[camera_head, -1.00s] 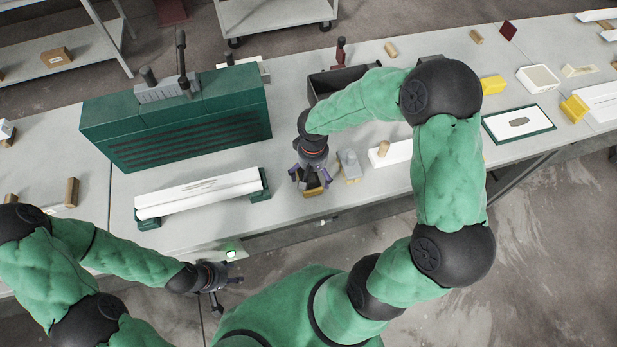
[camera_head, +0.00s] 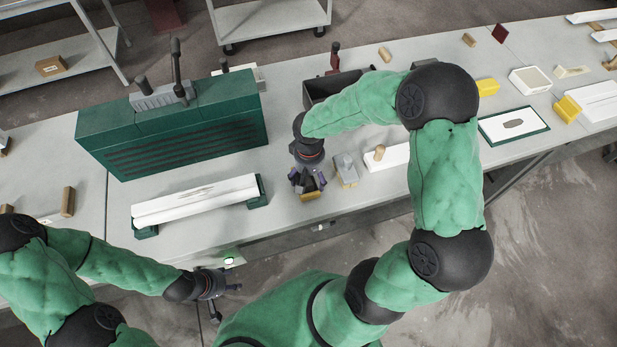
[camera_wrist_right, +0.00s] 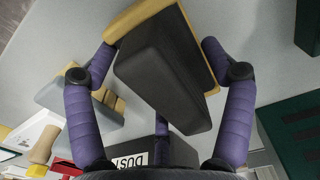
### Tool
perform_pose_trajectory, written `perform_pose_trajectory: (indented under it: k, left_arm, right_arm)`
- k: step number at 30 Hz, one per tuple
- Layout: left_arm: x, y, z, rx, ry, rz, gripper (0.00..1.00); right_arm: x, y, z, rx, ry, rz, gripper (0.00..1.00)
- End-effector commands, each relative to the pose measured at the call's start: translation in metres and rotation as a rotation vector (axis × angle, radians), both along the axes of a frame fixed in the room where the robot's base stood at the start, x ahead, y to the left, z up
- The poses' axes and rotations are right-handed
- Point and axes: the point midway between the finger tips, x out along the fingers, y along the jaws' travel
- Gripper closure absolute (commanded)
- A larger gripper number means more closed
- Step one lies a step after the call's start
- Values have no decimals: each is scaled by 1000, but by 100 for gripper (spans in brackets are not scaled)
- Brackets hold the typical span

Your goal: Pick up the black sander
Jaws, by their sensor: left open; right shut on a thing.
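The black sander (camera_head: 311,195) is a dark block with a yellow base, near the front edge of the bench in the head view. In the right wrist view the sander (camera_wrist_right: 165,75) sits tilted between the purple fingers. My right gripper (camera_head: 308,184) is shut on it, and its fingers hide part of it in the head view. I cannot tell whether the base is clear of the bench. My left gripper (camera_head: 218,290) is open and empty, low at the left in front of the bench edge.
A grey block tool (camera_head: 347,169) stands just right of the sander. A white board (camera_head: 195,199) on green supports lies to the left, before a large green machine (camera_head: 172,133). A dark bin (camera_head: 318,90) is behind; the wrist view shows a DUST label (camera_wrist_right: 131,161).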

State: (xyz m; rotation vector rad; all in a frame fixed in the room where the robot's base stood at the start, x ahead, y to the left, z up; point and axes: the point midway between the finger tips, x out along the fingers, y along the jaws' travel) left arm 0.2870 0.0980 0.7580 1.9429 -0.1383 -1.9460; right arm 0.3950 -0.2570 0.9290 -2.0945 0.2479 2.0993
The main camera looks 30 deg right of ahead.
Motion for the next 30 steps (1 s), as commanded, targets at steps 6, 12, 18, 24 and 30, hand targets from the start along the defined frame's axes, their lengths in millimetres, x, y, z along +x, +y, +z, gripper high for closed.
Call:
perform_pose_trajectory:
  k: [6, 12, 18, 24, 30]
  left_arm:
    - [0, 0, 9, 0, 0, 0, 51]
    - [0, 0, 19, 0, 0, 0, 51]
    - [0, 0, 24, 0, 0, 0, 51]
    - [0, 0, 28, 0, 0, 0, 51]
    - [0, 0, 30, 0, 0, 0, 51]
  right_arm:
    - [-8, 5, 35, 0, -6, 1, 58]
    - [-39, 23, 79, 0, -9, 3, 58]
    - [-78, 46, 100, 1, -5, 4, 58]
    - [-106, 61, 113, 0, -5, 3, 58]
    - [-119, 68, 119, 1, -3, 0, 58]
